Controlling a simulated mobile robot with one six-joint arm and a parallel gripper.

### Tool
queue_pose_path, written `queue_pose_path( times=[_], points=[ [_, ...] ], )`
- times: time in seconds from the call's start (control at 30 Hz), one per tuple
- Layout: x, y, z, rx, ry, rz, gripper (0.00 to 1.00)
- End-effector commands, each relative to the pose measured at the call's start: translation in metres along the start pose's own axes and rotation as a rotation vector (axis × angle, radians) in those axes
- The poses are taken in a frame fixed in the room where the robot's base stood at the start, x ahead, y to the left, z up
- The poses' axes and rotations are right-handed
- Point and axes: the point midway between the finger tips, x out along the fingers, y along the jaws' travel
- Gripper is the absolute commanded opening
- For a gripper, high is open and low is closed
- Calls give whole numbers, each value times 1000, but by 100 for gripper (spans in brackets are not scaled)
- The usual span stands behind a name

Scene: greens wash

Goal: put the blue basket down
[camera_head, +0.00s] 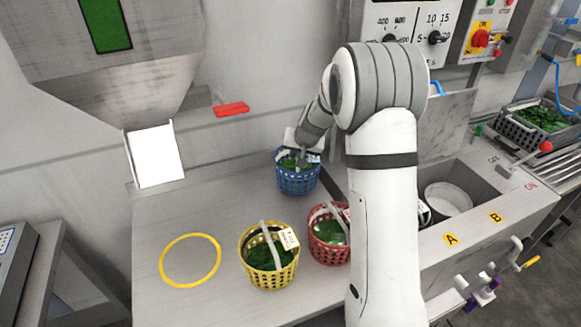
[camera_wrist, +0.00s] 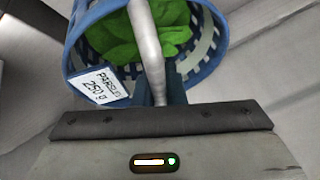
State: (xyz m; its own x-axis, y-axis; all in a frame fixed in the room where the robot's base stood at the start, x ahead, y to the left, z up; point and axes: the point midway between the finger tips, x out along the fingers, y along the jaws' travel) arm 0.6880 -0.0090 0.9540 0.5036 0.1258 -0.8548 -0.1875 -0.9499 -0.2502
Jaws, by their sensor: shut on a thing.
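The blue basket (camera_head: 297,181) holds green leaves and is at the back of the grey counter in the head view. My gripper (camera_head: 302,158) is at its top, shut on the basket's handle. In the wrist view the basket (camera_wrist: 216,45) fills the upper middle, with a grey handle bar (camera_wrist: 148,50) running down into my gripper (camera_wrist: 158,92). A white tag (camera_wrist: 99,85) on it reads "PARSLEY 250 g". I cannot tell for sure whether the basket's bottom touches the counter.
A yellow basket (camera_head: 268,275) and a red basket (camera_head: 327,243), both with greens, stand in front on the counter (camera_head: 200,215). A yellow ring (camera_head: 190,235) marks bare counter at left. A sink with a white round vessel (camera_head: 447,199) lies right, beyond my arm.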

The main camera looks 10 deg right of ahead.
Motion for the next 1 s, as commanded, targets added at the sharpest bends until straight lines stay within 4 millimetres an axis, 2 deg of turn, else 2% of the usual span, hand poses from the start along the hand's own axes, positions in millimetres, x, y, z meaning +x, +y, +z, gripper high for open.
queue_pose_path(
  times=[0.23, 0.63, 0.67, 0.7, 0.9, 1.0],
  points=[
    [27, 8, 14, 1, 0, 0, 0],
    [32, 10, 17, 0, 2, 0, 0],
    [33, 10, 18, 0, 0, 1, 11],
    [32, 10, 17, 0, 0, 1, 14],
    [32, 10, 17, 0, 0, 1, 31],
    [32, 10, 17, 0, 0, 1, 32]
  ],
)
